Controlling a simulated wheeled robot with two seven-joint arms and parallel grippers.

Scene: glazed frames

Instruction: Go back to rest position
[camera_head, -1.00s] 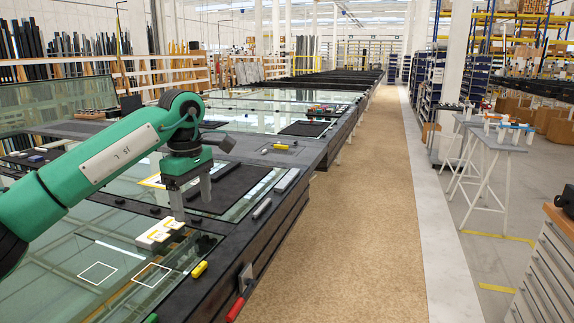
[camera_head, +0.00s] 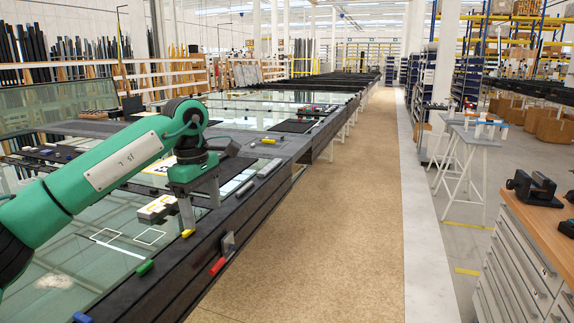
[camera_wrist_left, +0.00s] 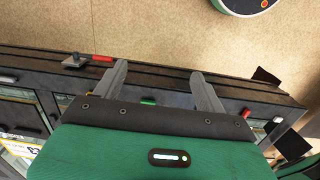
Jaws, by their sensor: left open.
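My left gripper (camera_head: 202,210) is over the right edge of the long glass-frame table (camera_head: 150,285) in the head view. Its two fingers point down, spread apart, with nothing between them. In the left wrist view the fingers (camera_wrist_left: 163,88) are also apart and empty, above the dark table edge. A yellow piece (camera_head: 188,233) lies on the edge close to a fingertip. My right gripper is not in view.
A green piece (camera_head: 145,268) and a red-handled tool (camera_head: 217,266) are at the table edge. A brown walkway (camera_head: 330,220) is clear to the right. A drawer workbench (camera_head: 525,260) with a black vise (camera_head: 533,188) stands at far right, with a trestle table (camera_head: 476,140) beyond.

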